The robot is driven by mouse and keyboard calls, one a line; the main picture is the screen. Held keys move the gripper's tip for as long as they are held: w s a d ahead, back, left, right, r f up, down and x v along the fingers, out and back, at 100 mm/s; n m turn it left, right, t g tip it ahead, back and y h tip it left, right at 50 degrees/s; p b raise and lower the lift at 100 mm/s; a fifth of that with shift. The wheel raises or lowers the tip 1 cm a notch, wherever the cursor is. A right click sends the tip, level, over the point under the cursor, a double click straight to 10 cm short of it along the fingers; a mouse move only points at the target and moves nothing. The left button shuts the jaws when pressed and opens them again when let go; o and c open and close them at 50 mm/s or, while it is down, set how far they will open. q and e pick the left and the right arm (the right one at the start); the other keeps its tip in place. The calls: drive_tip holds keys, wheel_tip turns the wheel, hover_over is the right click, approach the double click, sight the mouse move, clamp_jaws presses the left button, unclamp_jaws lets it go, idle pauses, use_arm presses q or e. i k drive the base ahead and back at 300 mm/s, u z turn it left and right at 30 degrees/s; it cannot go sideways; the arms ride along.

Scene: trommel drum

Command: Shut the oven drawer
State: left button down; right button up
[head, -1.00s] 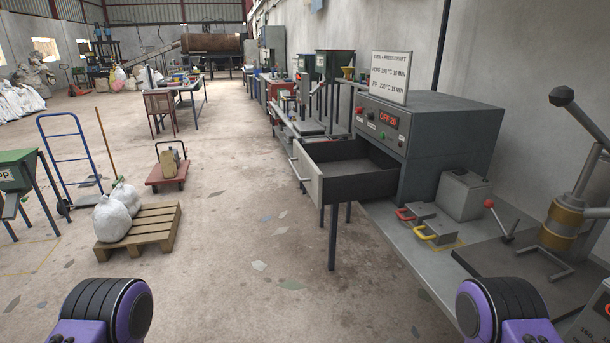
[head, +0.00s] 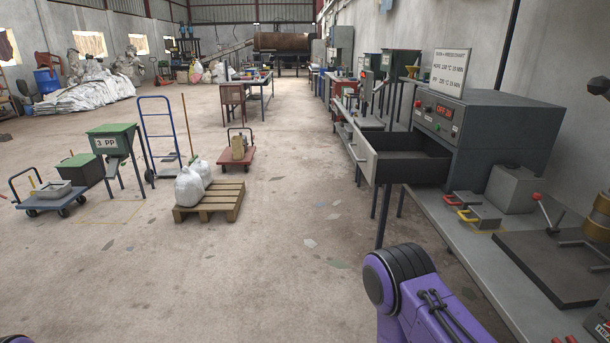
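The grey oven (head: 478,138) stands on the bench at the right, with a red lit display and a sign on top. Its drawer (head: 407,166) is pulled out to the left, and its dark inside looks empty. The drawer's light front panel (head: 364,150) with a handle faces left, over the open floor. Part of my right arm shows at the bottom, in front of and below the drawer, apart from it in the picture. Only a sliver of my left arm shows at the bottom left corner. Neither gripper is in view.
The bench (head: 450,215) holds a small grey box (head: 512,188), moulds with red and yellow handles (head: 470,208) and a dark plate (head: 560,265). A wooden pallet (head: 210,203) with white bags stands on the floor at left centre. The floor (head: 290,235) between pallet and bench is clear.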

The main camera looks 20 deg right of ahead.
sight(398, 153)
drive_tip(key=u, duration=0.2)
drive_tip(key=i, duration=1.4)
drive_tip(key=z, duration=0.3)
drive_tip(key=i, duration=1.4)
drive_tip(key=z, duration=0.7)
